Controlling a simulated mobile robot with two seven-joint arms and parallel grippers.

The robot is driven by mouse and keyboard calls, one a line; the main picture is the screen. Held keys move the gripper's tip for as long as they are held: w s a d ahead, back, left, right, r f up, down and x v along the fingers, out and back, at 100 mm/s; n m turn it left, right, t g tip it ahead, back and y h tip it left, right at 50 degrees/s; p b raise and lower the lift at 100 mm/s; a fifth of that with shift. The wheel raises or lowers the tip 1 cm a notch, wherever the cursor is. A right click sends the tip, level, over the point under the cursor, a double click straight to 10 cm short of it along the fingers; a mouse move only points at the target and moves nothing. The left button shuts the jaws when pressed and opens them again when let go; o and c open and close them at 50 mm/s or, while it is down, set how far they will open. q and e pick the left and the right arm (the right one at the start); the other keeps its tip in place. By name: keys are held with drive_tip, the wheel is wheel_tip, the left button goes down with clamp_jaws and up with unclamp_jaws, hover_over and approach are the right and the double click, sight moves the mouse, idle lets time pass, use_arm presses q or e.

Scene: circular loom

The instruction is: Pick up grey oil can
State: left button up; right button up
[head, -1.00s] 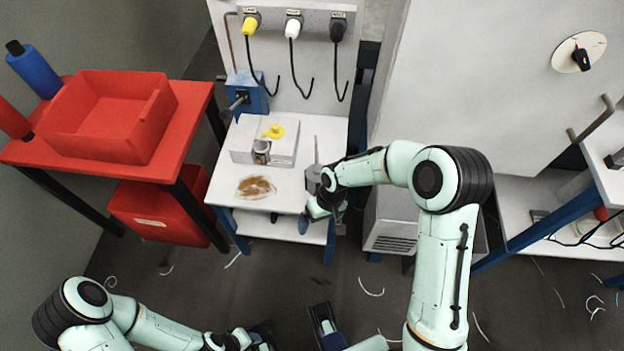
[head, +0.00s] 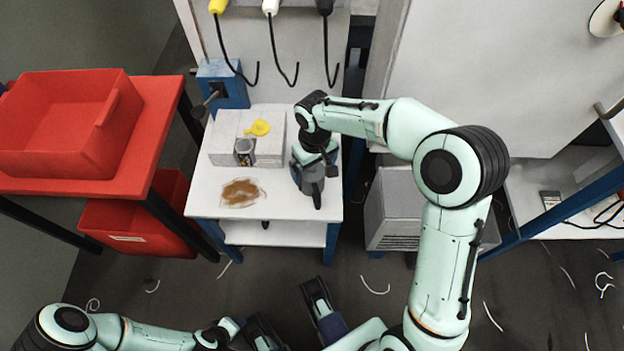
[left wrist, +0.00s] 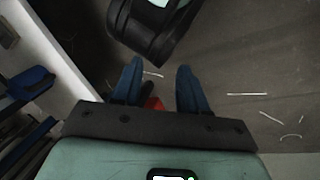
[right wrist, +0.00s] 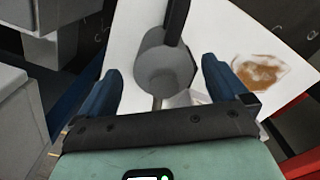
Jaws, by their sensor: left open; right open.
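The grey oil can (head: 308,182) stands on the white table at its right side, with its dark handle toward the front. My right gripper (head: 316,154) is at the can's back side, partly hiding it. In the right wrist view the can (right wrist: 163,72) lies between the two blue fingers of the open right gripper (right wrist: 161,68), with a visible gap to each finger. Its thin spout points toward the palm. My left gripper (left wrist: 159,72) is open and empty above the dark floor.
A brown stain (head: 241,193) lies nearby. A red bin (head: 60,125) is at left.

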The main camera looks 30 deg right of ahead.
drive_tip(key=f+b, duration=0.1)
drive_tip(key=f, duration=0.4)
drive_tip(key=shift+a+f+b, duration=0.2)
drive_tip(key=shift+b, duration=0.15)
use_arm(q)
drive_tip(key=w+f, duration=0.1)
drive_tip(key=w+a+f, duration=0.1)
drive_tip(key=shift+w+a+t, duration=0.15)
drive_tip(key=shift+w+t, duration=0.2)
drive_tip(key=shift+t, duration=0.05)
use_arm(e)
drive_tip(key=shift+r, duration=0.1)
drive_tip(key=c, duration=1.2)
